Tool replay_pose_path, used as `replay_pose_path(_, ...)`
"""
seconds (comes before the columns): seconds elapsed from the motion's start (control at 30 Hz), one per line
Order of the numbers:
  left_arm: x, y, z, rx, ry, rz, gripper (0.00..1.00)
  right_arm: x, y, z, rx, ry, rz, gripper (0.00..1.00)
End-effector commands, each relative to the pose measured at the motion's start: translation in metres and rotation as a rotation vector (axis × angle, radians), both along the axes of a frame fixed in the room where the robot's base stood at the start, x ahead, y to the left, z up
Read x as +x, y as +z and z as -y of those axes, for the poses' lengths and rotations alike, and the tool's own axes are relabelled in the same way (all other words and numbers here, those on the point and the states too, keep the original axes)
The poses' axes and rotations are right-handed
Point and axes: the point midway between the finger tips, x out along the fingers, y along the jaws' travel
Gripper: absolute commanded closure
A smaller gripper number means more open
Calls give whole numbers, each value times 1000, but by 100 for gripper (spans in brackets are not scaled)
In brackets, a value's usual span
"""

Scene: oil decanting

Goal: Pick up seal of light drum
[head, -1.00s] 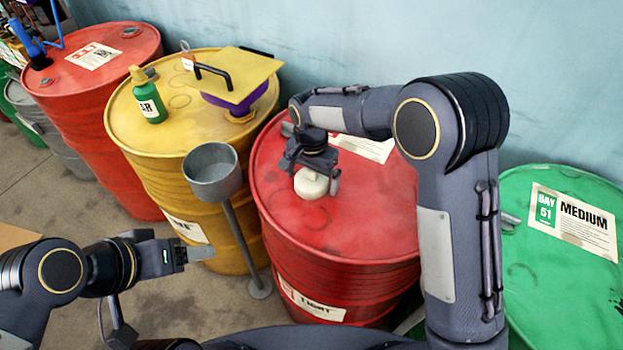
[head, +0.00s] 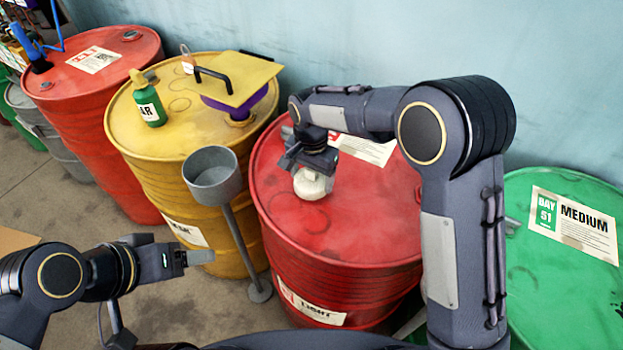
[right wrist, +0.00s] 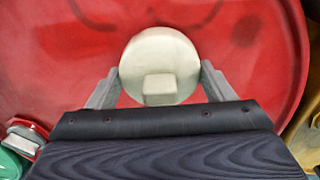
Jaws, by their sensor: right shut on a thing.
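The light drum (head: 350,235) is the red drum in the middle right of the head view, with a label reading "LIGHT" on its side. Its seal (head: 310,184) is a round, cream-white cap at the drum's top. In the right wrist view the seal (right wrist: 160,66) is a pale disc with a small raised block. My right gripper (head: 313,172) is shut on the seal, one finger on each side of it. I cannot tell whether the seal touches the drum top. My left gripper (head: 195,258) is at the lower left, away from the drums; its jaw opening is unclear.
A grey cup on a stand (head: 212,175) rises between the yellow and red drums. A green "MEDIUM" drum (head: 550,280) stands right. Another red drum (head: 90,110) stands left.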

Motion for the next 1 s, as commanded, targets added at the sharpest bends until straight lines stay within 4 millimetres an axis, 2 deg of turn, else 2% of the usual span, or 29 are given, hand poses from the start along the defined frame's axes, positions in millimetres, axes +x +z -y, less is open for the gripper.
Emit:
replay_pose_path(0.13, 0, -4, 0, 0, 0, 0, 31, -3, 24, -1, 3, 2, 4, 52)
replay_pose_path(0.4, 0, -16, 0, 0, 0, 0, 31, -56, 82, -1, 4, 4, 5, 52)
replay_pose_path(0.5, 0, -23, 0, 0, 0, 0, 31, -83, 91, -1, 2, 6, 2, 52)
replay_pose_path(0.7, 0, -29, 0, 0, 0, 0, 31, -121, 108, -1, 2, 4, 1, 52)
replay_pose_path(0.83, 0, -30, 0, 0, 0, 0, 31, -134, 115, -1, 1, 3, 0, 52)
replay_pose_path(1.0, 0, -31, 0, 0, 0, 0, 31, -141, 118, 0, 0, 0, -1, 52)
